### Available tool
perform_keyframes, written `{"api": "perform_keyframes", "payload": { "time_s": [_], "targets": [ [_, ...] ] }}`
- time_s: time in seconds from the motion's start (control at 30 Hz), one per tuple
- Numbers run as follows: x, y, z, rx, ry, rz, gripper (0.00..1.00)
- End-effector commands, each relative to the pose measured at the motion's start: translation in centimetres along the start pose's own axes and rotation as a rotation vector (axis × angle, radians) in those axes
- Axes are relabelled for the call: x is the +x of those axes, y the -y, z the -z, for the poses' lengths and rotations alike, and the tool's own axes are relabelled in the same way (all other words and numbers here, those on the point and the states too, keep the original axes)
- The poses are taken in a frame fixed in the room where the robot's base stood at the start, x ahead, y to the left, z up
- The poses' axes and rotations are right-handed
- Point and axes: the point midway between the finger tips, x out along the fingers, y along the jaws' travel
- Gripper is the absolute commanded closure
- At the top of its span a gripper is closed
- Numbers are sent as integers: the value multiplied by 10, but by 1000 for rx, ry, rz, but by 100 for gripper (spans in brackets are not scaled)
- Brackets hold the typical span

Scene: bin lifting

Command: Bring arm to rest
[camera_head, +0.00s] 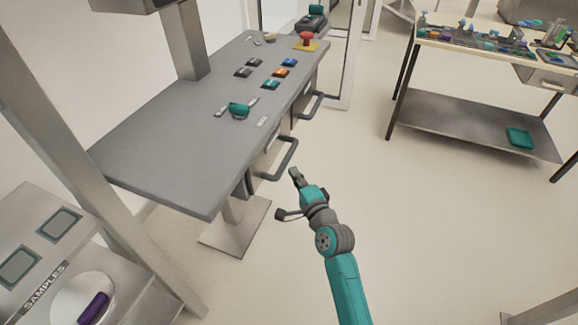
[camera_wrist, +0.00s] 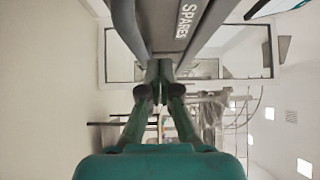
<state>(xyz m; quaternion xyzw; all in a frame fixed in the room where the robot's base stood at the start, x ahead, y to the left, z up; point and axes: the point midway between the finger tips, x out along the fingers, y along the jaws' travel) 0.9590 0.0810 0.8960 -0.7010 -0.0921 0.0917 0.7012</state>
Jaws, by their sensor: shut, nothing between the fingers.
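My arm, teal and grey, reaches up from the bottom of the head view. My gripper (camera_head: 296,176) is at its end, over open floor just right of the grey desk's drawer handles. The fingers are shut and hold nothing. In the wrist view my gripper (camera_wrist: 160,72) shows its two fingertips together, with a grey panel marked SPARES (camera_wrist: 187,22) above and beyond them. I cannot tell how far the fingertips are from that panel.
The grey desk (camera_head: 150,140) carries small coloured blocks, a teal item (camera_head: 238,109) and a red button (camera_head: 306,37). A dark drawer handle (camera_head: 277,160) juts out close to my gripper. A SAMPLES station (camera_head: 30,240) stands lower left. Floor (camera_head: 430,230) to the right is clear.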

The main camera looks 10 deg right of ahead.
Motion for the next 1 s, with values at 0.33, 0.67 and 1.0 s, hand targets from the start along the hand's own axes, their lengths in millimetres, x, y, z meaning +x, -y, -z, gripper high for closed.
{"api": "perform_keyframes", "payload": {
  "time_s": [0.33,0.67,1.0],
  "targets": [
    [-44,0,1,0,-1,-1,100],
    [-52,-4,0,-8,-4,-5,100],
    [-152,-62,-2,-259,-81,-91,100]
  ]
}}
